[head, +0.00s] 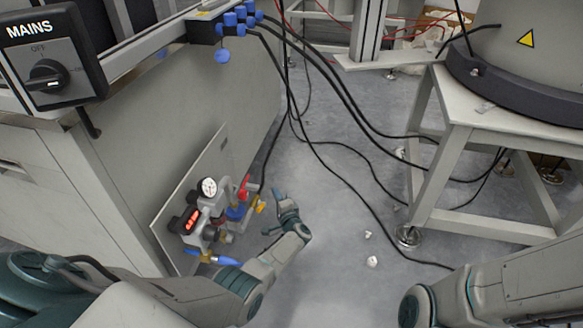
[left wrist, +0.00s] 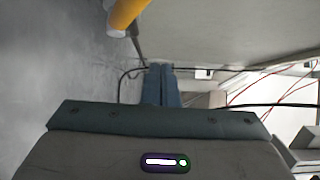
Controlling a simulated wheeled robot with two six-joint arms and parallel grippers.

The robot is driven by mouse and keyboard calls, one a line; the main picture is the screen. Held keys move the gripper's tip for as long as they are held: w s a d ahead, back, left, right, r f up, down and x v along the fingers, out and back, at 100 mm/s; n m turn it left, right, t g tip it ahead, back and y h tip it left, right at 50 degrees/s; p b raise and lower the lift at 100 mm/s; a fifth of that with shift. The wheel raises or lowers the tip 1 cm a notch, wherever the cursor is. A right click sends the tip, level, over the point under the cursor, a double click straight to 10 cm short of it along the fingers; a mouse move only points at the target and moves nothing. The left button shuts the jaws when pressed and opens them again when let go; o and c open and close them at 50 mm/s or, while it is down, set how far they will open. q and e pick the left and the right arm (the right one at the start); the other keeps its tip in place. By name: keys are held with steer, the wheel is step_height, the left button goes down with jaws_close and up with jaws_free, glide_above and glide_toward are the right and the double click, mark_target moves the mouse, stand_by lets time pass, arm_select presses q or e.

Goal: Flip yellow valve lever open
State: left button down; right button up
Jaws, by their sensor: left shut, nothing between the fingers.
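The yellow valve lever (head: 261,204) is small on the right side of the valve assembly, which is mounted on a grey panel low on the cabinet. In the left wrist view, a yellow cylindrical part (left wrist: 124,16), apparently the lever, enters from the top with a pale end. My left gripper (head: 278,192) is just right of the lever in the head view, apart from it in the picture. In the left wrist view its two blue-grey fingers (left wrist: 160,70) are together and empty, below and right of the yellow part. My right gripper is out of view.
The valve assembly has a round gauge (head: 209,187), a red-lit display (head: 192,220) and a blue handle (head: 226,261). Black cables (head: 335,142) cross the floor behind my left gripper. A metal stand (head: 440,175) is at right. Floor between is mostly open.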

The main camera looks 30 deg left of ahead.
arm_select(q)
steer(key=w+d+p+v, duration=0.1)
steer(key=p+v, duration=0.5)
steer(key=v, duration=0.4)
step_height(320, 180, up, 18)
steer(key=w+n+t+y, duration=0.1)
steer(key=w+n+t, duration=0.1)
steer(key=n+t, duration=0.3)
steer(key=shift+w+n, duration=0.25)
steer(key=shift+n, duration=0.65)
steer(key=shift+a, duration=0.15)
